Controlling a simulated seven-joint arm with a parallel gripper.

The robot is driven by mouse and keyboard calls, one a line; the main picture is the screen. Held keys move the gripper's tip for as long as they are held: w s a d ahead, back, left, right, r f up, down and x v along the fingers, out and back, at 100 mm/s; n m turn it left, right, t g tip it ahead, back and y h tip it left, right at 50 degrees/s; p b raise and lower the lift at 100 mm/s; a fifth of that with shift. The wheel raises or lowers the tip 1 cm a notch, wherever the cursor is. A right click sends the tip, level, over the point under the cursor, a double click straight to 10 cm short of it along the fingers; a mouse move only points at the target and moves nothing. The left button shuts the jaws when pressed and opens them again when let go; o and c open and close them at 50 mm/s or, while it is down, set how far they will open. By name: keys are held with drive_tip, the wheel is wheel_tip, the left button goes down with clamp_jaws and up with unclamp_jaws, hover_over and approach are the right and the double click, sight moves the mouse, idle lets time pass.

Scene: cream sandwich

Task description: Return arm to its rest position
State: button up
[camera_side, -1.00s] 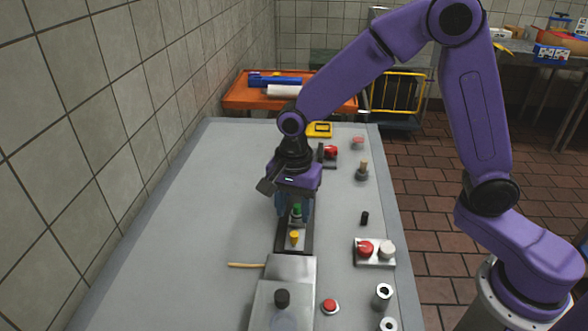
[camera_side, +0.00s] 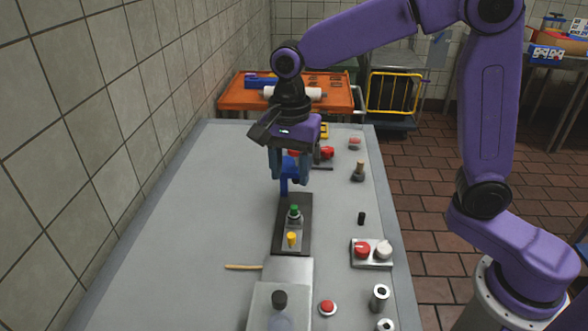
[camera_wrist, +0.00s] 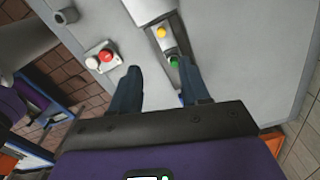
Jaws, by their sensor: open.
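My gripper (camera_side: 290,165) is open and empty, raised above the grey table (camera_side: 190,220) in the side view. Its two blue-grey fingers point down, a little behind and above a dark plate (camera_side: 285,212). On that plate stand a green-topped piece (camera_side: 294,212) and a yellow piece (camera_side: 291,239). In the wrist view my gripper (camera_wrist: 158,85) has its fingers spread apart. The green piece (camera_wrist: 174,62) shows between them, and the yellow piece (camera_wrist: 161,32) lies farther up. A blue upright part (camera_side: 286,180) stands behind the plate, partly hidden by the fingers.
A box with a red and a white knob (camera_side: 372,254), a red button (camera_side: 327,308) and metal cylinders (camera_side: 379,297) stand at the right. A thin tan stick (camera_side: 243,267) lies left of the metal block. An orange cart (camera_side: 240,100) is behind the table. The table's left side is clear.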

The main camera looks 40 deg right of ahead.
drive_tip(key=s+d+f+n, duration=0.1)
drive_tip(key=s+d+n, duration=0.6)
drive_tip(key=s+n, duration=0.5)
drive_tip(key=s+d+f+n, duration=0.2)
drive_tip(key=s+d+n, duration=0.4)
drive_tip(key=s+n, duration=0.5)
drive_tip(key=shift+s+d+f+n, duration=0.25)
drive_tip(key=shift+s+d+n, duration=0.15)
drive_tip(key=shift+n, duration=0.4)
